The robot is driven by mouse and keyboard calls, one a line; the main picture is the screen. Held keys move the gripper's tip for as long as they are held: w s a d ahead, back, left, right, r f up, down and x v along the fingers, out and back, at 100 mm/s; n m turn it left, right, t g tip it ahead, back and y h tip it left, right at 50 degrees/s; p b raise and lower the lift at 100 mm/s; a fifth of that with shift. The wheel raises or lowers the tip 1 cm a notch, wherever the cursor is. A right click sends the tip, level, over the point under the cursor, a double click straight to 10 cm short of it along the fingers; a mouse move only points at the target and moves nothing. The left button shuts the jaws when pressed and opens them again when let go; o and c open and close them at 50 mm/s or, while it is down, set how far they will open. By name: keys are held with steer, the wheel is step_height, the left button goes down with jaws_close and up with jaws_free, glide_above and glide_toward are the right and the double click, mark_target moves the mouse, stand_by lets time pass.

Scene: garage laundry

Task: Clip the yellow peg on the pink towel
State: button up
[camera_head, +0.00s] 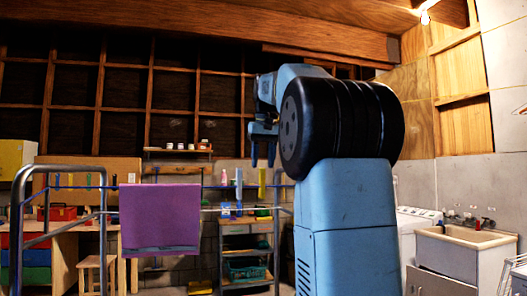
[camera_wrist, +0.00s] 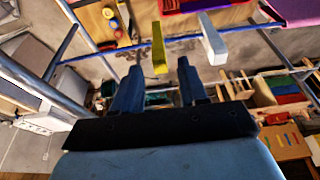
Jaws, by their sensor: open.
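The yellow peg (camera_head: 262,180) stands upright on a blue line in the head view. In the wrist view the yellow peg (camera_wrist: 158,48) lies just beyond my fingertips, lined up with the gap between them. My gripper (camera_head: 263,163) points down above the peg, with its fingers apart and nothing between them. The two fingers of my gripper (camera_wrist: 158,70) also show in the wrist view. The pink towel (camera_head: 160,218), purple-pink here, hangs over the rack to the left of the peg. A corner of the towel (camera_wrist: 296,10) shows at the wrist view's upper right.
A white peg (camera_head: 239,186) is on the line beside the yellow one; it also shows in the wrist view (camera_wrist: 212,40). A shelf cart (camera_head: 246,232) stands behind the line. A sink (camera_head: 468,240) is at right.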

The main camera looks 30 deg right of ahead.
mark_target(262, 171)
steer(key=shift+x, duration=2)
steer(key=shift+c, duration=0.2)
jaws_close()
steer(key=shift+w+r, duration=0.1)
steer(key=shift+r, duration=2.65)
